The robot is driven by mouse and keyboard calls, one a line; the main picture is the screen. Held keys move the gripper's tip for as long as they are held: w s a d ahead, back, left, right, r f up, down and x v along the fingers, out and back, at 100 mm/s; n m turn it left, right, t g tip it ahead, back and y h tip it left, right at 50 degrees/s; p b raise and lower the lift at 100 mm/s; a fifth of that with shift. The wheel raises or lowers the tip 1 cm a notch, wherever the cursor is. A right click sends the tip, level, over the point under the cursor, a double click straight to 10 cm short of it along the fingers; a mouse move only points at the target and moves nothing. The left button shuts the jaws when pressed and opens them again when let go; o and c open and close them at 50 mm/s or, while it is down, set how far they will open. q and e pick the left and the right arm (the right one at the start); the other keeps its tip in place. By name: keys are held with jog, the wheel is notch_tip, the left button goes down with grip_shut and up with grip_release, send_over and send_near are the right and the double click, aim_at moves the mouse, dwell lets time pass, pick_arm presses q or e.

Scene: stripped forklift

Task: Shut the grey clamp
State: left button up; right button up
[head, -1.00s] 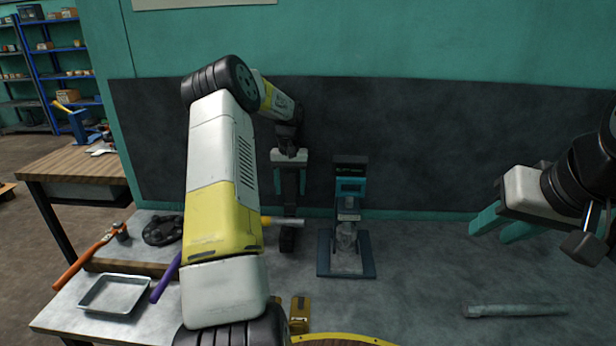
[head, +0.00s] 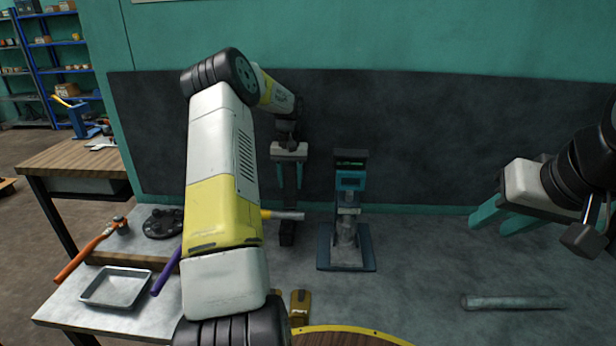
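A small blue-grey stand with a dark display on top (head: 351,160) stands on the grey table near the back wall. It has a teal block, a flat base and a grey upright part (head: 346,232); I cannot tell whether this is the grey clamp or whether it is open. My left gripper (head: 289,180) points down, left of the stand, with its teal fingers apart. A dark upright piece (head: 287,230) shows between and below them; I see no grip on it. My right gripper (head: 500,222) is open and empty above the right of the table.
A hammer with a grey head (head: 289,215) lies partly behind my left arm. A metal tray (head: 117,288), an orange-handled tool (head: 90,248) and a purple handle (head: 166,272) lie at the left. A grey rod (head: 513,302) lies front right. The table between stand and rod is clear.

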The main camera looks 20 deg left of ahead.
pick_arm(q)
jog(key=shift+s+d+f, duration=0.2)
jog(key=shift+s+d, duration=0.1)
jog(key=shift+s, duration=0.9)
jog(key=shift+s+d+f, duration=0.2)
jog(key=shift+s+d, duration=0.15)
jog(key=shift+s, duration=0.9)
jog(key=shift+s+d+f, duration=0.2)
jog(key=shift+s+d, duration=0.1)
jog(key=shift+s, duration=0.9)
jog(key=shift+o, duration=0.3)
jog(key=o, duration=0.5)
